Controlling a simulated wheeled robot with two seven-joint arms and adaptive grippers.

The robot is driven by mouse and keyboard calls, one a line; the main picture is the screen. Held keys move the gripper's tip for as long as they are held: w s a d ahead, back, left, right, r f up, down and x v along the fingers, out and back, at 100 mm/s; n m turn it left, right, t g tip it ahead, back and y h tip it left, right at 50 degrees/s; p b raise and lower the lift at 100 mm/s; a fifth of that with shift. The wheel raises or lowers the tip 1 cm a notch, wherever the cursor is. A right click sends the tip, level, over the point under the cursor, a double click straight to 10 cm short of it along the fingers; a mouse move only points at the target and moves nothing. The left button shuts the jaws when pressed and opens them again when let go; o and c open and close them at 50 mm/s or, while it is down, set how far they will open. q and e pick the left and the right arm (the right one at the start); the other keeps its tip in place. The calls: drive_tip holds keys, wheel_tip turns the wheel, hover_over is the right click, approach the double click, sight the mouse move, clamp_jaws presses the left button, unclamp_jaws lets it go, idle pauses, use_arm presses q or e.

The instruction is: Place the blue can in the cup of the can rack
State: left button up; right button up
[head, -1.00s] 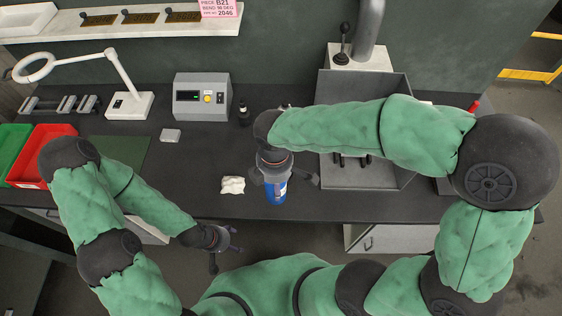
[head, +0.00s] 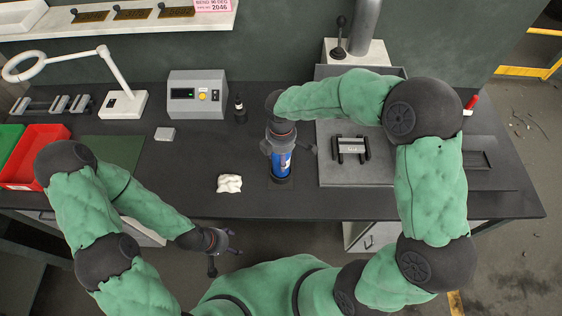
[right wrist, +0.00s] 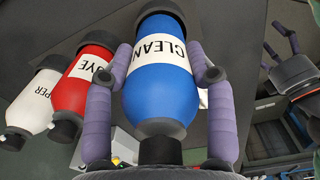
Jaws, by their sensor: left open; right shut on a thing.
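The blue can (head: 281,163) is held upright by my right gripper (head: 288,149) over the dark bench, right of a crumpled white cloth. In the right wrist view the blue can (right wrist: 158,85) reads "CLEAN", with purple fingers closed on both sides. A dark ring shows at its lower end; I cannot tell whether it is part of the can or a cup. Beside it in that view are a red can (right wrist: 85,82) and a white can (right wrist: 35,103). The can rack cannot be made out clearly. My left gripper (head: 227,254) is open and empty before the bench's front edge.
The white cloth (head: 229,183) lies left of the blue can. A grey box with a display (head: 197,95) and a small dark bottle (head: 240,109) stand behind. A grey tray with a clamp (head: 335,172) is close on the right. The red bin (head: 35,155) is far left.

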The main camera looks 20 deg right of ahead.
drive_tip(key=shift+f, duration=1.45)
drive_tip(key=shift+f+b, duration=0.2)
drive_tip(key=shift+b, duration=0.15)
drive_tip(key=o, duration=1.4)
drive_tip(key=shift+o, duration=0.2)
drive_tip(key=shift+s, duration=0.1)
wheel_tip(320, 180, up, 12)
drive_tip(key=p, duration=0.2)
drive_tip(key=shift+r+p, duration=0.2)
drive_tip(key=shift+p, duration=0.15)
